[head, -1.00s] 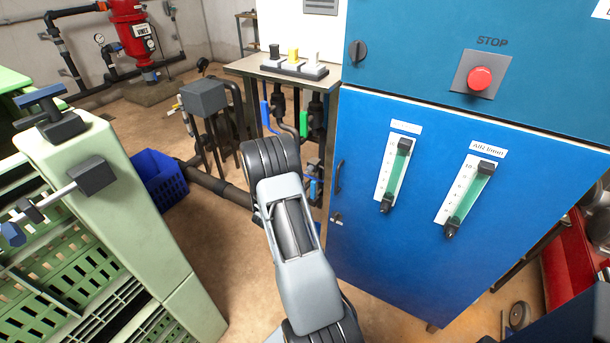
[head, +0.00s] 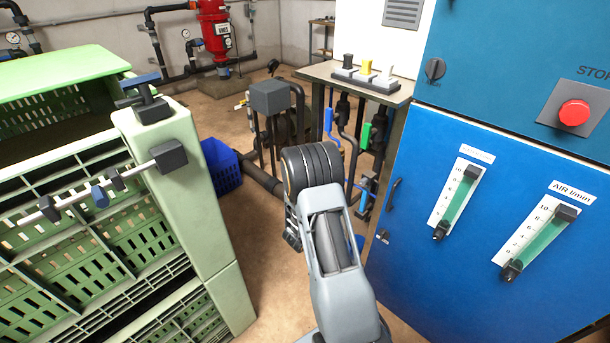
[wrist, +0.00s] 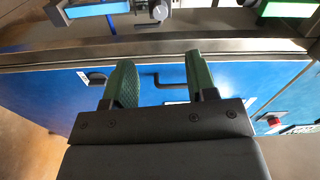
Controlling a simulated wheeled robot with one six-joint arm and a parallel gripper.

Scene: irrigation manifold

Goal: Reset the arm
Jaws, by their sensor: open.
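My gripper (wrist: 160,88) shows in the wrist view with its two green fingers spread apart and nothing between them. Behind the fingers is the blue cabinet front (wrist: 230,78) with a dark handle (wrist: 168,80). In the head view my arm rises from the bottom middle, and the gripper itself is hidden there. The blue cabinet (head: 420,250) stands to the right of the arm, with two green flow gauges and a red stop button (head: 574,112).
A green crate stack (head: 190,200) stands at the left with a bar on it. A blue basket (head: 222,166) lies on the floor behind it. A bench (head: 325,72) with three switches stands behind the arm, with pipes below.

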